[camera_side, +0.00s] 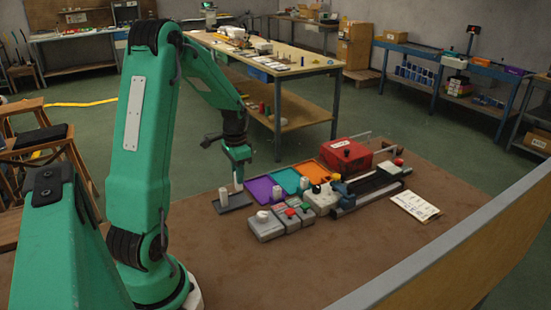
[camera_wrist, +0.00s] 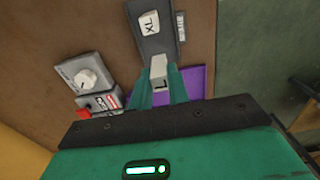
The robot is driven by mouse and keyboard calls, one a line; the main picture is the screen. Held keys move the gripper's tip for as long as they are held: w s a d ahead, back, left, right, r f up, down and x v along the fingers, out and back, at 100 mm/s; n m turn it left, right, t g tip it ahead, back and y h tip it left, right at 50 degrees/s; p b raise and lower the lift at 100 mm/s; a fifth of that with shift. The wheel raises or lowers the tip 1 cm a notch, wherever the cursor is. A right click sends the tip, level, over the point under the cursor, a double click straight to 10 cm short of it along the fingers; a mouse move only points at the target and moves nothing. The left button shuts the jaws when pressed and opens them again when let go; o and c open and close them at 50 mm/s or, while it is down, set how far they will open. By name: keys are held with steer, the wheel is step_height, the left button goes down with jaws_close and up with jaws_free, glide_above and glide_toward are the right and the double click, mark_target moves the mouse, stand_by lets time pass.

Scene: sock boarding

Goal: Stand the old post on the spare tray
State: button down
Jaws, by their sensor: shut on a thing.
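My gripper (camera_side: 238,180) points down over the far end of a dark grey tray (camera_side: 236,207), left of the purple tray (camera_side: 257,189). It is shut on a pale post (camera_side: 239,187), whose top reads L in the wrist view (camera_wrist: 159,83). I cannot tell whether the held post touches the dark tray. Another pale post (camera_side: 223,196) stands on the dark tray; its top reads XL in the wrist view (camera_wrist: 150,22). The dark tray (camera_wrist: 160,45) also shows there, reaching up from the fingers. The held post's lower end is hidden.
Teal (camera_side: 286,180) and orange (camera_side: 312,171) trays continue right of the purple one. A grey box with a white knob (camera_side: 264,224) and a red-button box (camera_side: 292,216) stand in front. A red case (camera_side: 346,154) stands behind. The brown bench is clear at the front.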

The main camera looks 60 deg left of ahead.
mark_target(239, 189)
steer(key=shift+f, duration=2)
steer(key=shift+f, duration=0.15)
steer(key=c, duration=1.3)
jaws_free()
steer(key=shift+c, duration=0.2)
step_height(239, 189, up, 12)
steer(key=shift+r, duration=0.2)
steer(key=shift+d, duration=0.1)
